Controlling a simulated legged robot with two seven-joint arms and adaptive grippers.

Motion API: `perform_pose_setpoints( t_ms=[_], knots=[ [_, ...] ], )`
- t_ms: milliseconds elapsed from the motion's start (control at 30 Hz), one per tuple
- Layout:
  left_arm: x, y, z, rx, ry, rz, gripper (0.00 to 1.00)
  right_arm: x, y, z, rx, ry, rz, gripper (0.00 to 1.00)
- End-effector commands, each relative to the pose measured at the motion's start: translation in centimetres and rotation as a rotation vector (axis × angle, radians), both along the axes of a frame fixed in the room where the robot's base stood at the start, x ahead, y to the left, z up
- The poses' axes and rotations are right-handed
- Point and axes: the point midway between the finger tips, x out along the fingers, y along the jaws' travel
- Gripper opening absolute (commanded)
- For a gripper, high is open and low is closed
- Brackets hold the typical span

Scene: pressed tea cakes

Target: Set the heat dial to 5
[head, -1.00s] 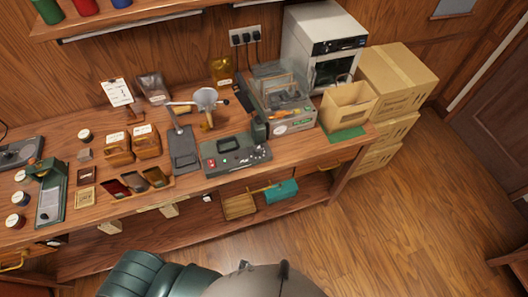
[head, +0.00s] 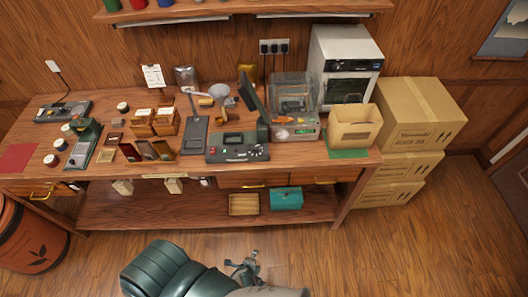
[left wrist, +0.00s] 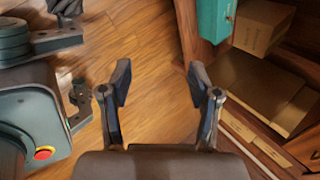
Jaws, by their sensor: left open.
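The dark grey-green unit with a control panel (head: 238,148) sits at the front of the bench, right of centre. Its front carries small knobs and a red spot; the dial's number is too small to read. A dark upright panel (head: 252,96) stands behind its right side. My left gripper (left wrist: 160,88) is open and empty in the left wrist view, over wooden floor. In the head view, gripper-like hardware of mine (head: 245,266) shows at the bottom, well in front of the bench. My right gripper cannot be made out.
On the bench (head: 330,160), a clear-lidded machine (head: 293,108) and an open cardboard box (head: 354,128) stand right of the unit; a grey slab (head: 195,136) lies left. A teal box (head: 286,198) sits on the lower shelf. Stacked cartons (head: 410,115) stand right.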

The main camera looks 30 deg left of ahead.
Motion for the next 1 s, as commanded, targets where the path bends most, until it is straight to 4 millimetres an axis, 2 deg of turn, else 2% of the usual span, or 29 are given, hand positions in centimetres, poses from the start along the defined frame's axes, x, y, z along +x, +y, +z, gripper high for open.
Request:
perform_pose_setpoints(
  t_ms=[33, 167, 267, 367, 400, 500, 600, 733, 867, 1000],
  knots=[
    [1.8, 0.1, 1.7, 0.06, -0.037, -0.061, 0.62, 0.0, 0.2, 0.2, 0.0, 0.0, -0.001, 0.0],
    [6.7, 0.7, 7.1, 0.283, -0.137, -0.237, 0.62, 0.0, 0.2, 0.6, -0.002, -0.001, -0.002, 0.0],
    [10.8, 1.5, 13.3, 0.532, -0.216, -0.371, 0.62, 0.0, 0.1, 0.9, 0.0, -0.001, -0.001, 0.0],
    [14.5, 2.7, 21.5, 0.859, -0.275, -0.478, 0.62, 0.1, 0.0, 1.2, 0.004, -0.001, -0.002, 0.0],
    [15.6, 3.2, 25.0, 0.999, -0.284, -0.507, 0.62, 0.1, -0.1, 1.4, 0.005, -0.001, -0.002, 0.0],
    [17.0, 4.6, 32.5, 1.301, -0.27, -0.537, 0.62, 0.1, -0.2, 1.6, 0.007, -0.002, 0.0, 0.0],
    [17.4, 5.3, 37.1, 1.489, -0.236, -0.538, 0.62, 0.1, -0.3, 1.7, 0.009, -0.002, 0.0, 0.0],
    [17.7, 5.9, 39.2, 1.582, -0.213, -0.534, 0.62, 0.1, -0.2, 1.8, 0.008, -0.002, 0.0, 0.0],
    [19.1, 6.9, 39.4, 1.586, -0.211, -0.534, 0.62, 0.1, -0.1, 2.2, 0.006, -0.002, -0.001, 0.0],
    [21.8, 8.7, 39.4, 1.581, -0.214, -0.533, 0.62, 0.1, 0.0, 2.7, 0.004, -0.002, -0.002, 0.0]
  ],
)
